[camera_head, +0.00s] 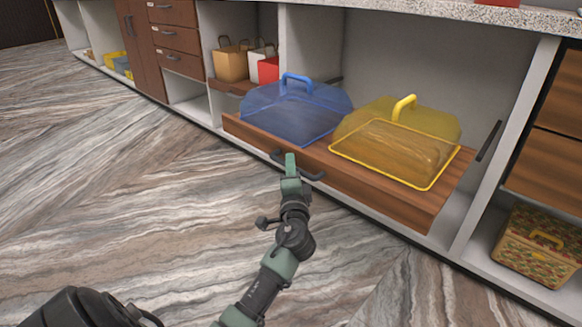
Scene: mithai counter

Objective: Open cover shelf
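The cover shelf (345,178) is a wooden pull-out board in the counter's lower bay, and it stands out past the counter front. On it sit a blue see-through cover (290,115) with a blue handle and, to the right, a yellow see-through cover (397,150) with a yellow handle. A dark bar handle (313,176) is on the shelf's front. My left gripper (290,164) is at this handle and hides part of it. Whether its fingers are closed around the bar cannot be made out. My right gripper is not in view.
Left of the shelf, paper bags (231,62) stand in another bay, beside dark wooden drawers (174,37). A patterned box (540,245) with a yellow handle sits low at the right. The marble floor (120,190) in front is clear.

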